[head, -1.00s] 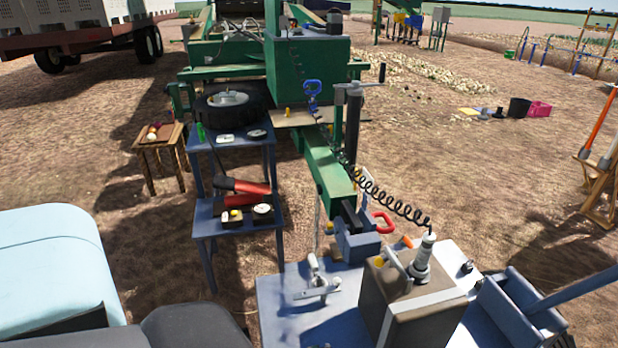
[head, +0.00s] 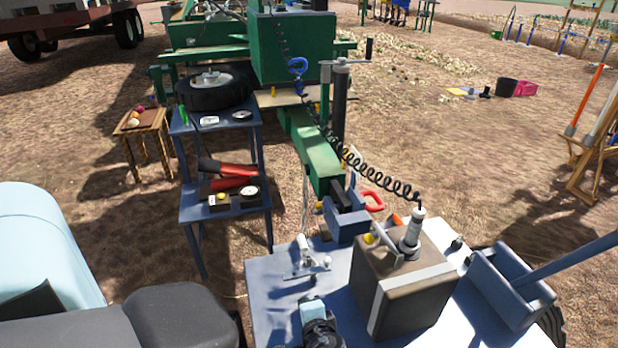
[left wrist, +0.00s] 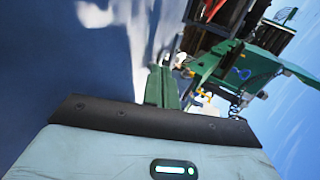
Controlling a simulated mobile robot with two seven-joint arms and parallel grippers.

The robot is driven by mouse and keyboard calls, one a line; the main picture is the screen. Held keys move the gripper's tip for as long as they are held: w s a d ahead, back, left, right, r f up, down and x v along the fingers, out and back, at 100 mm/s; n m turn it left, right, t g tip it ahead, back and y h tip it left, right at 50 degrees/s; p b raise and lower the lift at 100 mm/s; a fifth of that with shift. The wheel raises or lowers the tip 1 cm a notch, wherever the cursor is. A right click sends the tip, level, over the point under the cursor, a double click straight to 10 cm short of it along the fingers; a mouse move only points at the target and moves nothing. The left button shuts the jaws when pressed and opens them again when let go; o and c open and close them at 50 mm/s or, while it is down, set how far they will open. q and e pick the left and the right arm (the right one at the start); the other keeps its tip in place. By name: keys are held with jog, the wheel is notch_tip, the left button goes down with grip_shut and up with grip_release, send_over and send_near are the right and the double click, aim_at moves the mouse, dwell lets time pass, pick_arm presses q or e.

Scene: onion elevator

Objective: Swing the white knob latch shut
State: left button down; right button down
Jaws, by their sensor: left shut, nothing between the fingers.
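A white knob latch (head: 304,247) stands upright on a grey metal base at the back left of the blue platform top (head: 262,300) in the head view. My left gripper (head: 312,304) shows in part at the bottom of the head view, just nearer than the latch base and apart from the knob. It is shut and empty. The left wrist view shows my pale hand housing at the bottom, with a blurred blue surface beyond. My right gripper is not in view.
A brown box (head: 365,285) with a grey strap stands right of the latch. A blue bin (head: 505,295) is further right. The green drawbar (head: 312,150) and coiled black cable (head: 375,175) lie behind. A blue shelf (head: 245,205) stands back left.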

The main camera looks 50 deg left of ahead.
pick_arm(q)
jog(key=b+x, duration=0.1)
jog(key=x, duration=0.4)
jog(key=shift+w+a+r, duration=0.1)
jog(key=shift+w+a, duration=0.2)
jog(key=shift+a, duration=0.2)
jog(key=shift+w+a, duration=0.25)
jog(key=shift+a, duration=0.3)
jog(key=shift+w+a, duration=0.3)
jog(key=shift+a, duration=0.3)
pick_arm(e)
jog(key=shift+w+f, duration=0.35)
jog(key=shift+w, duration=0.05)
pick_arm(q)
jog(key=shift+a, duration=0.1)
